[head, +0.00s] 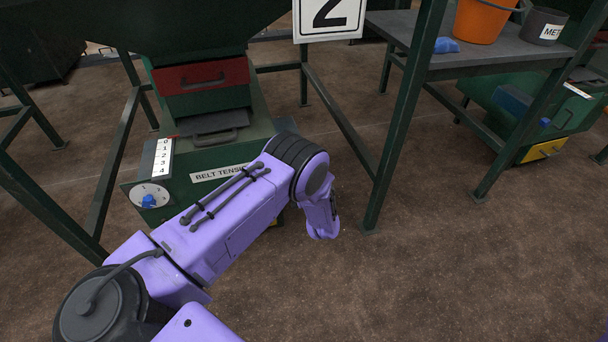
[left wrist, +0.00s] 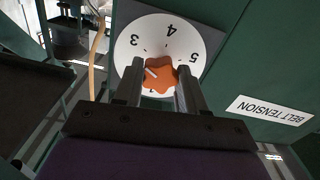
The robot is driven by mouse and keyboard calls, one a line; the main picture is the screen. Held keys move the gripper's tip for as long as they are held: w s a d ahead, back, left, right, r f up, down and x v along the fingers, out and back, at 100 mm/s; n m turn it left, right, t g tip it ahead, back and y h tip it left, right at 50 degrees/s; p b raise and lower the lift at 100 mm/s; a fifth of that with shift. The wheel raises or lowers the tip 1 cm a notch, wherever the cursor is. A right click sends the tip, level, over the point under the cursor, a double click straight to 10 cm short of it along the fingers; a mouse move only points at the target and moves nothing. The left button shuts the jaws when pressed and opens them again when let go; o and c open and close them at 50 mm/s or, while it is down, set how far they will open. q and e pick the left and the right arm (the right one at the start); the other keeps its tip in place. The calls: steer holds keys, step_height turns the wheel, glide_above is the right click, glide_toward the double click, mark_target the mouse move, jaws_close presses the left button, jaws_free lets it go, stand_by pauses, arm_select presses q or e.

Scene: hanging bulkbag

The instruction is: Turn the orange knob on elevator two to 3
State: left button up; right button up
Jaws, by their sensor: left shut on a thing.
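The orange knob (left wrist: 162,79) sits on a white dial (left wrist: 172,27) in the left wrist view. The numbers 3, 4 and 5 show, and part of a 1 below the knob. Its white pointer mark points up and left, roughly toward or just below 3; the exact setting is hard to tell. My left gripper (left wrist: 160,68) is shut on the knob, one finger each side. In the head view my left arm hides the orange knob and the gripper. My right gripper is not in view.
A blue knob (head: 148,201) on another white dial is on the housing's left side, below a 0–4 scale (head: 161,158). A BELT TENSION label (left wrist: 270,110) is beside the orange knob's dial. Green frame legs (head: 402,125) stand to the right. The brown floor (head: 450,265) is open.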

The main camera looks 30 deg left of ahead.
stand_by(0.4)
arm_select(q)
steer(key=o, duration=1.1)
steer(key=shift+c, duration=0.2)
steer(key=p+v, duration=0.2)
steer(key=v, duration=0.8)
steer(key=shift+s+d+p, duration=0.15)
steer(key=shift+d+p, duration=0.1)
steer(key=shift+p, duration=0.15)
